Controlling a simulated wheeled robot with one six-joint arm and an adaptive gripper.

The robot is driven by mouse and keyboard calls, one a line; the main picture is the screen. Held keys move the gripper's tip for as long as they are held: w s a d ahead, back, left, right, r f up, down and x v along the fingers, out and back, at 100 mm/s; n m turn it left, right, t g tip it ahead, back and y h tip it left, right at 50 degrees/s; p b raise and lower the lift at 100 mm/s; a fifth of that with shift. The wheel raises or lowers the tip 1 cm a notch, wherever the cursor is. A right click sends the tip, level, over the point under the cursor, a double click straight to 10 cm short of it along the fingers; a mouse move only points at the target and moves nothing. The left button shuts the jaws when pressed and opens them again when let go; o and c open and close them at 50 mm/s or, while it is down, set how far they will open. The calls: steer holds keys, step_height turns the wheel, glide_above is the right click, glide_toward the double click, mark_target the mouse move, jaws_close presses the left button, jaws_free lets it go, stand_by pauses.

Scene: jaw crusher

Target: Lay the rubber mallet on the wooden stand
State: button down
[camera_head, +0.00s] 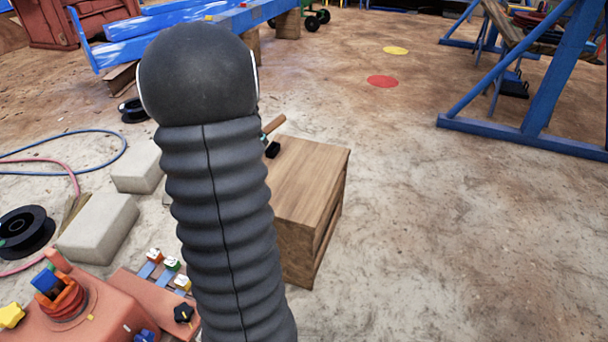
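The wooden stand (312,178) is a brown box-like block on the concrete floor, right of the middle of my arm. Its left part is hidden behind my dark ribbed arm. At its far left corner a short wooden handle-like piece (274,124) sticks out from behind my arm, with a small black piece (272,150) just below it. These may be parts of the rubber mallet. I cannot tell whether they touch the stand top or are held above it. My gripper cannot be made out; my arm blocks that area.
Concrete blocks (98,228), a black spool (25,232) and hoses lie at left. An orange machine part (95,310) with coloured knobs is at lower left. Blue steel frames stand at the back left and right (545,75). The floor right of the stand is clear.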

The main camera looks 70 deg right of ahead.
steer(key=s+d+f, duration=0.1)
steer(key=s+d, duration=0.2)
steer(key=s, duration=0.8)
steer(key=s+d+f+n, duration=0.1)
steer(key=s+d, duration=0.2)
steer(key=s, duration=0.9)
steer(key=shift+d+f+n+t+p, duration=0.25)
steer(key=shift+d+n+t+p, duration=0.05)
steer(key=shift+d+t, duration=0.1)
steer(key=b, duration=0.2)
glide_toward(310, 175)
steer(key=shift+d+r, duration=0.15)
steer(key=shift+d, duration=0.85)
steer(key=shift+f, duration=2)
steer(key=shift+f+b, duration=0.1)
steer(key=shift+b, duration=0.3)
